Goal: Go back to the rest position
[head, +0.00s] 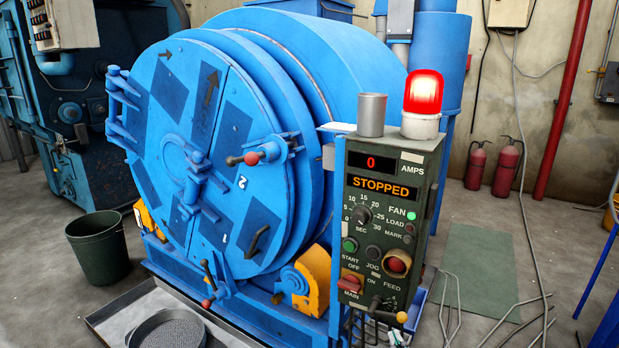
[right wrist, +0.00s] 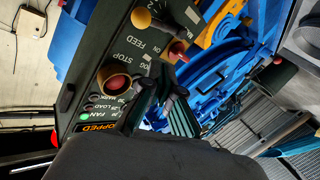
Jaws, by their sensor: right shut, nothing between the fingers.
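My right gripper (right wrist: 160,90) shows in the right wrist view as two dark fingers close together, shut and empty. Behind it is the dark green control panel (right wrist: 85,75), seen turned round. The fingers overlap the panel's edge in that view; I cannot tell any contact. In the head view the same control panel (head: 388,160) stands unobstructed, its displays reading 0 and STOPPED. Dark shapes below it are too unclear to tell as my gripper. My left gripper is in neither view.
The blue drum (head: 330,60) has its round door (head: 185,150) closed. A red lamp (head: 423,92) and grey cup (head: 371,114) top the panel. A tray (head: 110,325) with a round sieve (head: 168,332) lies in front. A dark bin (head: 98,248) stands left.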

